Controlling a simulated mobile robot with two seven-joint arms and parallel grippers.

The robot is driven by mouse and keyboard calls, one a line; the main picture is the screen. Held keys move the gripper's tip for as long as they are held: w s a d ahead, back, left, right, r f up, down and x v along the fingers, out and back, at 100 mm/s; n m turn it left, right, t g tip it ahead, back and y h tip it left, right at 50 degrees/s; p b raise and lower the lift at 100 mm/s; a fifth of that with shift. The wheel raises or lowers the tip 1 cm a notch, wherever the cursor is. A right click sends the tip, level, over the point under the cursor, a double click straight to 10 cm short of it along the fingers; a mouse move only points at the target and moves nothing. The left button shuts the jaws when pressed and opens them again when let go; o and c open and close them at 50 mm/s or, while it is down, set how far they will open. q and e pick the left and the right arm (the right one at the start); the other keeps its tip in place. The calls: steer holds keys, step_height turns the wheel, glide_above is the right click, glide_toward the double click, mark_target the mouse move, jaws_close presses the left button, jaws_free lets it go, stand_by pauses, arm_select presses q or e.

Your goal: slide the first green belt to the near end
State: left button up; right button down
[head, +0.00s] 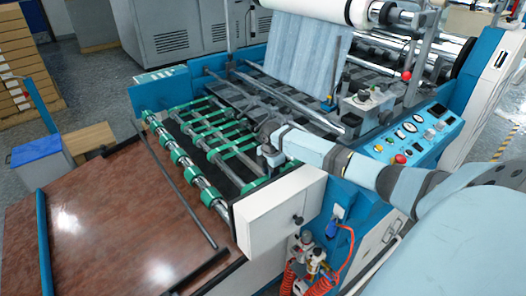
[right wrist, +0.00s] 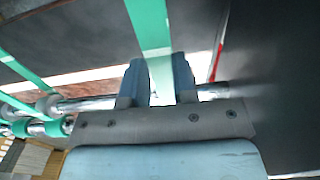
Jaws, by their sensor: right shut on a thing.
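Several green belts (head: 232,145) run side by side around the metal rollers of the laminator's delivery frame, left of centre in the head view. My right gripper (head: 268,158) is at the right-hand end of this row, reaching in from the right. In the right wrist view a green belt (right wrist: 150,25) passes between the two blue-grey fingers (right wrist: 157,82), and the gripper is shut on it. The arm and gripper hide part of this belt in the head view. My left gripper is not in view.
A white box (head: 280,210) stands at the frame's right front corner, close below my right gripper. A control panel (head: 420,130) lies to the right. A brown table (head: 110,225) with a dark bar across it fills the left front. A metal roller (right wrist: 95,104) shows beside the fingers.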

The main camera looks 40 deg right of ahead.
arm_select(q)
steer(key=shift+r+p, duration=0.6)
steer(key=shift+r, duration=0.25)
arm_select(e)
steer(key=shift+s+a+f, duration=0.1)
steer(key=shift+s, duration=0.55)
steer(key=shift+s+a+f, duration=0.1)
steer(key=shift+s, duration=0.5)
steer(key=c, duration=1.3)
jaws_free()
steer(key=o, duration=0.4)
steer(key=shift+s+r, duration=0.1)
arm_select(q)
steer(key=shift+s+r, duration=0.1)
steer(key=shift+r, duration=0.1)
arm_select(e)
steer(key=shift+r, duration=0.15)
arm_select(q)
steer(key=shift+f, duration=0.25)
arm_select(e)
step_height(320, 180, up, 14)
